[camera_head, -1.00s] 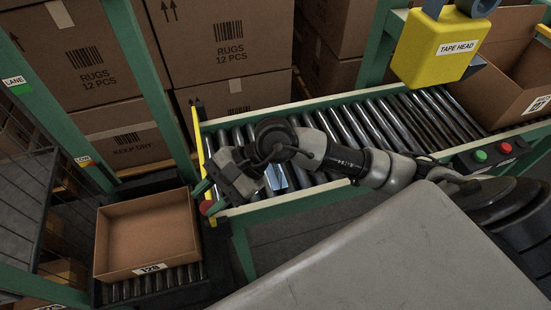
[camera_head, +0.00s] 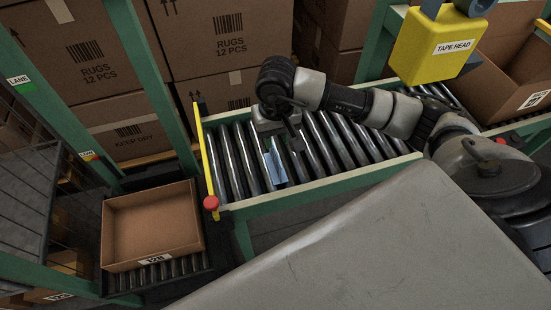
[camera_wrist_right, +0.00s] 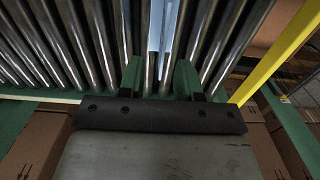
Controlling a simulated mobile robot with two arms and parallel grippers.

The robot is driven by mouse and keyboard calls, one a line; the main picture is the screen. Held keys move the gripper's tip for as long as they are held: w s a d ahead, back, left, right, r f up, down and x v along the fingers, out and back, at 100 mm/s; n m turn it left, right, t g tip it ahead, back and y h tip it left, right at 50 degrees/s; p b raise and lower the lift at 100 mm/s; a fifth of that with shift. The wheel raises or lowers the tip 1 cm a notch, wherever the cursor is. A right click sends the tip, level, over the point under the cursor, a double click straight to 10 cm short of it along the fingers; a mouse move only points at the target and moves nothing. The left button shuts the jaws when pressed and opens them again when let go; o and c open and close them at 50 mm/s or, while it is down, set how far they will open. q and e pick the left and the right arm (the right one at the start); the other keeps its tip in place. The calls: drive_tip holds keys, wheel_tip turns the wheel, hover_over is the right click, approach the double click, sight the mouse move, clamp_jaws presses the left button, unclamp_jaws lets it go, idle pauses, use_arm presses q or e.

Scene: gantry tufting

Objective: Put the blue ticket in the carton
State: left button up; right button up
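The blue ticket (camera_head: 275,164) is a pale blue strip lying on the roller conveyor (camera_head: 342,150) near its left end. My right gripper (camera_head: 288,146) is above the rollers, close to the ticket. In the right wrist view the two green fingers (camera_wrist_right: 159,68) stand apart, with the ticket (camera_wrist_right: 163,25) in line with the gap between them and reaching beyond the tips. Nothing is held. An open, empty brown carton (camera_head: 152,222) labelled 128 sits at the lower left, beyond the conveyor's end. My left gripper is out of view.
A yellow post (camera_head: 205,155) and a red knob (camera_head: 211,203) stand at the conveyor's left end, between ticket and carton. A yellow tape head (camera_head: 437,47) and another open carton (camera_head: 520,75) are at the right. Stacked rug boxes (camera_head: 230,45) line the back.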

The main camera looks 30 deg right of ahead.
sight(275, 151)
drive_tip(key=f, duration=0.2)
drive_tip(key=f+p, duration=0.1)
drive_tip(key=shift+s+a+f, duration=0.3)
drive_tip(key=shift+f, duration=0.65)
clamp_jaws()
